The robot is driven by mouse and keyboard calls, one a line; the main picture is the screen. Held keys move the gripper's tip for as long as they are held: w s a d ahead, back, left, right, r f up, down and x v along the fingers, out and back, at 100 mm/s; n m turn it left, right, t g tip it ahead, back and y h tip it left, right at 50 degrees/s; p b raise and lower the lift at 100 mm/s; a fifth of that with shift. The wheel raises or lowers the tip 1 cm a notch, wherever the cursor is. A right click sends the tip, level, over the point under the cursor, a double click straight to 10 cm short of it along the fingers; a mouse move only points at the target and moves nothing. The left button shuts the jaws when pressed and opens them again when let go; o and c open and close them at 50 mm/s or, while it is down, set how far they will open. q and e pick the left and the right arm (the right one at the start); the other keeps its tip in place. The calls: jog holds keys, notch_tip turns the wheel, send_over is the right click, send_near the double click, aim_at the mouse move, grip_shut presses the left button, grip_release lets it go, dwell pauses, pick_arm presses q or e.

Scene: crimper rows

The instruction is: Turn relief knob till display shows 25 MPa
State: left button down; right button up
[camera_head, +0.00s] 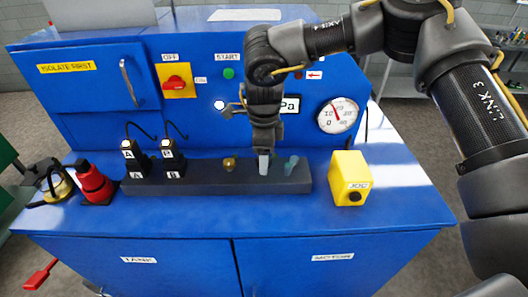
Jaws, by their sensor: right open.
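My right gripper (264,160) points straight down over the dark manifold block (215,178) on the blue bench. Its fingertips are at the block's top, between a small brass knob (229,163) on the left and a teal fitting (291,163) on the right. I cannot tell which of these is the relief knob, or whether the gripper touches anything. The display (290,104) is mostly hidden behind my right arm; only "Pa" shows. A round dial gauge (338,115) with a red needle sits to its right. My left gripper is not in view.
Two black valves (151,158) marked A and B stand on the block's left, with cables. A red bottle-like item (94,184) stands further left. A yellow JOG box (349,178) stands right of the block. A red switch (175,82) is on the panel. The bench front is clear.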

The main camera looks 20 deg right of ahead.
jog(key=c, duration=1)
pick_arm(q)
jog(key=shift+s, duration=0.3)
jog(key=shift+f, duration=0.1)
pick_arm(e)
jog(key=shift+m, duration=0.3)
